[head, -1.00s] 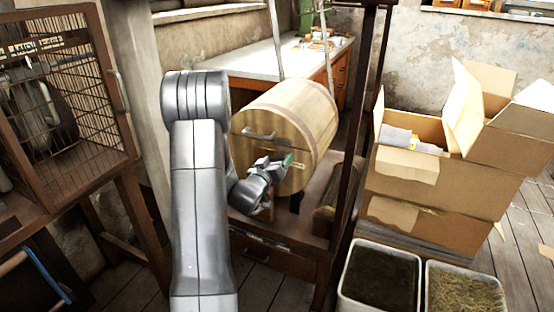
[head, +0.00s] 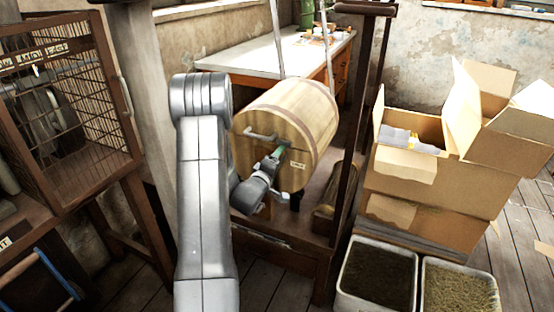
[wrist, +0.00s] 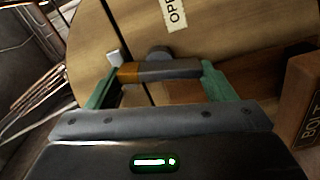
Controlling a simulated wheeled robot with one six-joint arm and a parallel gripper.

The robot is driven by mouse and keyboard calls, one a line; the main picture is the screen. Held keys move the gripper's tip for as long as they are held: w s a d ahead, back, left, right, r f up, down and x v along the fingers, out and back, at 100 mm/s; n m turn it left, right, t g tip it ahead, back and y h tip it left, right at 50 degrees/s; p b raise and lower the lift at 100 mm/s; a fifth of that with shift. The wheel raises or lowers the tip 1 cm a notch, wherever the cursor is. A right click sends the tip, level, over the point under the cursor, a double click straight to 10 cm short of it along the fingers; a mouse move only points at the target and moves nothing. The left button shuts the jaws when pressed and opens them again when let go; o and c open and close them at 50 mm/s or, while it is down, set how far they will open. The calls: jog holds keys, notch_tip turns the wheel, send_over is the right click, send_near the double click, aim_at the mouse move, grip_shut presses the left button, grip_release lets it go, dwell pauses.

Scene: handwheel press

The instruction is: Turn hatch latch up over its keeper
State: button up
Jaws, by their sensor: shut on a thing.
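The wooden barrel (head: 285,120) lies on its side on a stand, its round end facing me. The hatch latch (wrist: 172,70) is a short dark grey bar with an orange-brown end, crossing the dark hatch seam. A round grey knob (wrist: 158,51) sits just behind it. A small pale block (wrist: 114,58), perhaps the keeper, sits by the latch's orange end. My gripper (head: 280,151) is at the barrel's end face. In the wrist view its green fingers (wrist: 162,74) are at the two ends of the latch, shut on it. In the head view the latch is mostly hidden by my gripper.
A pale label (wrist: 173,12) starting "OP" is on the barrel face. A bar handle (head: 262,137) sits left of my gripper. A brown block marked "BOLT" (wrist: 304,95) stands at right in the wrist view. Cardboard boxes (head: 440,190) and a wire cage (head: 85,110) flank the stand.

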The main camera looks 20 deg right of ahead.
jog(key=shift+n+p, duration=0.4)
jog(key=shift+n, duration=0.9)
jog(key=shift+f, duration=0.1)
jog(key=o, duration=1)
jog(key=v, duration=1.4)
jog(key=shift+p, duration=0.35)
jog(key=x, duration=1.4)
jog(key=shift+b, duration=0.35)
